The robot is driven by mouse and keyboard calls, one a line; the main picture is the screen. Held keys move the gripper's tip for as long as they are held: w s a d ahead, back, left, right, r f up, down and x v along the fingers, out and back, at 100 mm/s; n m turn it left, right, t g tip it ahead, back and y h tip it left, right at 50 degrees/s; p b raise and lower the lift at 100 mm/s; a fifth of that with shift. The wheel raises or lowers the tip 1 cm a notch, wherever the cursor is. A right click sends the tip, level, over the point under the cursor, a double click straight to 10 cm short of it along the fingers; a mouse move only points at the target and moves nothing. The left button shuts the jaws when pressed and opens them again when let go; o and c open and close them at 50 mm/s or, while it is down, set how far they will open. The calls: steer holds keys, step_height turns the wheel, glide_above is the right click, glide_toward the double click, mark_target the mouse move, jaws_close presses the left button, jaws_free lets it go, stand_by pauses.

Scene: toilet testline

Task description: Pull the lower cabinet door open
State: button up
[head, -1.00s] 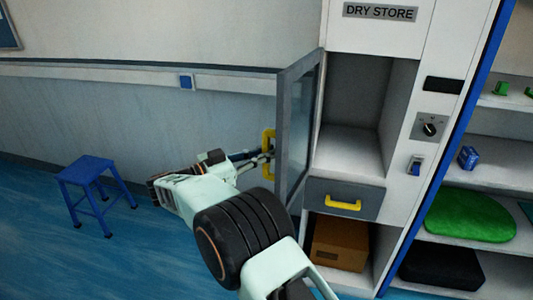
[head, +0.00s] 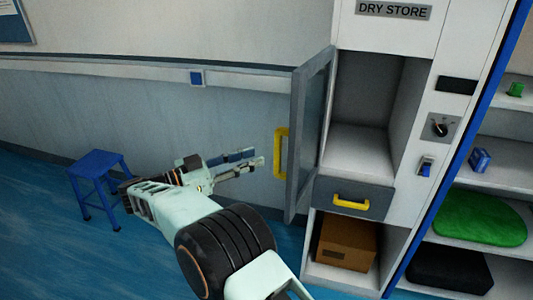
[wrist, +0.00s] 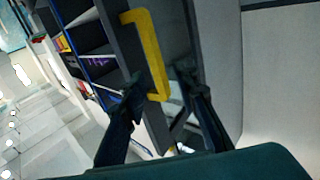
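The cabinet door (head: 299,135), grey-framed with a dark pane, stands swung wide open to the left of its white compartment. Its yellow handle (head: 281,153) is on the face turned left. In the wrist view the handle (wrist: 150,55) lies ahead of the fingers, along the door's edge. My gripper (head: 259,157) is just left of the handle in the head view, with a small gap between them. Its fingers (wrist: 163,85) are apart with nothing held between them.
The opened compartment (head: 365,145) looks empty. Below it are a shut drawer with a yellow handle (head: 351,201) and a brown box (head: 346,243) in an open bay. A blue stool (head: 98,163) stands at left. Open shelves (head: 510,160) are at right.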

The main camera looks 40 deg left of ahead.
steer(key=v, duration=0.4)
stand_by(0.5)
